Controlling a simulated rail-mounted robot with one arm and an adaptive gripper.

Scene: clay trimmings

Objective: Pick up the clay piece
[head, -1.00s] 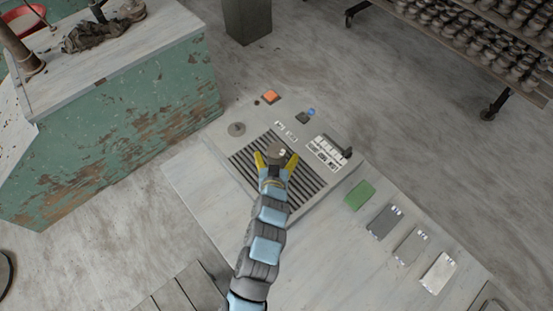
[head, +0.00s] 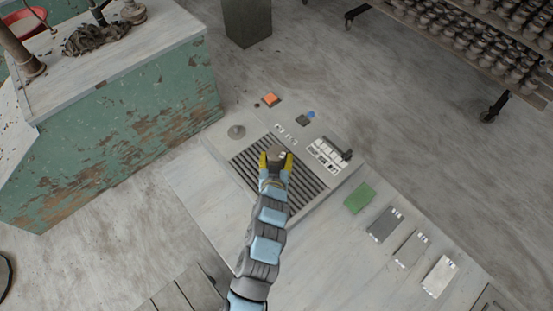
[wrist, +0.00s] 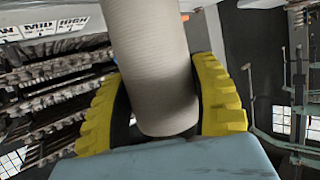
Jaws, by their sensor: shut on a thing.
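The clay piece (wrist: 152,70) is a pale grey-beige cylinder with a rounded end in the wrist view. It stands between the two yellow fingers of my gripper (wrist: 160,110), which is shut on it. In the head view, my gripper (head: 275,164) is over the dark slatted grille of the machine. The top of the clay piece (head: 275,153) shows between the fingertips there; its lower part is hidden. I cannot tell whether it touches the grille.
A green card (head: 359,197) and several grey cards lie at right. A worn green cabinet (head: 120,125) stands left, and a rack of pots (head: 500,50) top right.

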